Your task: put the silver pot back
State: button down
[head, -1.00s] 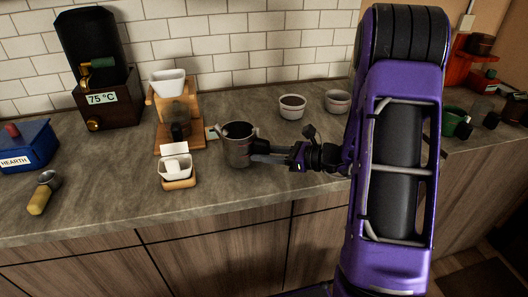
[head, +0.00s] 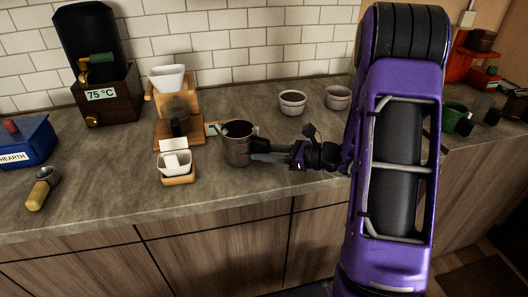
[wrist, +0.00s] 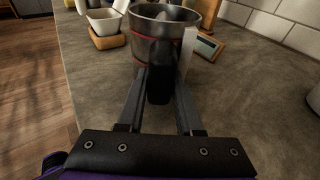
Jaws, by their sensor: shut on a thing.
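The silver pot (head: 237,148) is upright on or just above the counter, left of my gripper; I cannot tell if it touches the counter. It has a red line around it and looks empty or dark inside. My gripper (head: 262,149) reaches in from the right and is shut on the pot's dark handle. In the wrist view my gripper (wrist: 160,92) has its two fingers on either side of the handle, and the pot (wrist: 153,48) stands beyond the fingertips.
A wooden stand with a white dripper (head: 168,78) is behind left. A small white container on a wooden base (head: 178,180) is left of the pot. A small display (wrist: 208,46) sits close behind the pot. Two bowls (head: 292,103) (head: 338,98) stand back right.

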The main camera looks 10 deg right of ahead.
jog(key=shift+f, duration=0.15)
jog(key=shift+c, duration=2.4)
grip_release()
jog(key=shift+d, duration=0.1)
jog(key=v, duration=1.7)
jog(key=shift+p, duration=0.3)
jog(key=shift+d, duration=0.1)
